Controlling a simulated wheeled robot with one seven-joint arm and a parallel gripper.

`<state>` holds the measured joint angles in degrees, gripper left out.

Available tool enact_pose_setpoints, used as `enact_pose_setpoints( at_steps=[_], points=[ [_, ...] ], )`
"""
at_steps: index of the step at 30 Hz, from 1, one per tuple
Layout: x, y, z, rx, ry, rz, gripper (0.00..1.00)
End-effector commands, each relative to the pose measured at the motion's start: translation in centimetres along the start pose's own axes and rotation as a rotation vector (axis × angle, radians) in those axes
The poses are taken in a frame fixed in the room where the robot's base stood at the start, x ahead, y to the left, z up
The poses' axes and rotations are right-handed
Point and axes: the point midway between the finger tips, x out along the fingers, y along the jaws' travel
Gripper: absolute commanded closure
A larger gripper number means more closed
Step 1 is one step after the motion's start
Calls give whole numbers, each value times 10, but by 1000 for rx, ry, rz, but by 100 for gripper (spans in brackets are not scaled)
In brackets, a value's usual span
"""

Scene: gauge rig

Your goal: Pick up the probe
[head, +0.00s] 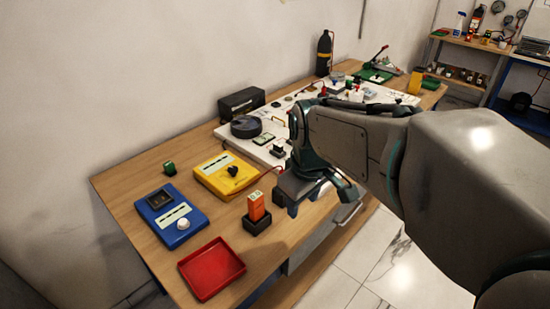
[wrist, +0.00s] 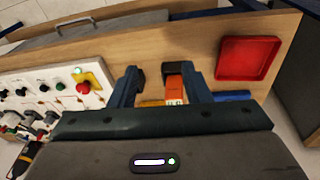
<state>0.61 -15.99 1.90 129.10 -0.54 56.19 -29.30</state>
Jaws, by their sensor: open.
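The orange upright block with a pale label, which looks like the probe (head: 257,207), stands in a small black holder (head: 257,226) on the wooden bench. My gripper (head: 304,203) is open and empty, to the right of the probe in the head view and apart from it. In the wrist view the orange probe (wrist: 183,83) shows between the fingers of my gripper (wrist: 160,72), nearer the right finger. Its lower part and the depth gap are hard to tell there.
A yellow meter (head: 223,175) and a blue meter (head: 172,217) lie left of the probe. A red tray (head: 212,269) is at the front edge, also in the wrist view (wrist: 248,58). A white panel (head: 228,131) with knobs lies behind.

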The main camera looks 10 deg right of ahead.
Motion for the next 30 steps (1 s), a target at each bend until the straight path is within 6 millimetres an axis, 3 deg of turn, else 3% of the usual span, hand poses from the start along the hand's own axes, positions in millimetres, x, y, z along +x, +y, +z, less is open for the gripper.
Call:
enact_pose_setpoints(
  at_steps=[7,15,22,26,30],
  points=[
    [-7,45,-74,-563,-55,-53,57],
    [9,85,-141,-1148,-65,-141,57],
    [24,102,-170,-1439,-49,-193,57],
    [32,104,-174,-1495,-44,-203,57],
    [54,102,-171,-1503,-45,-208,57]
  ],
)
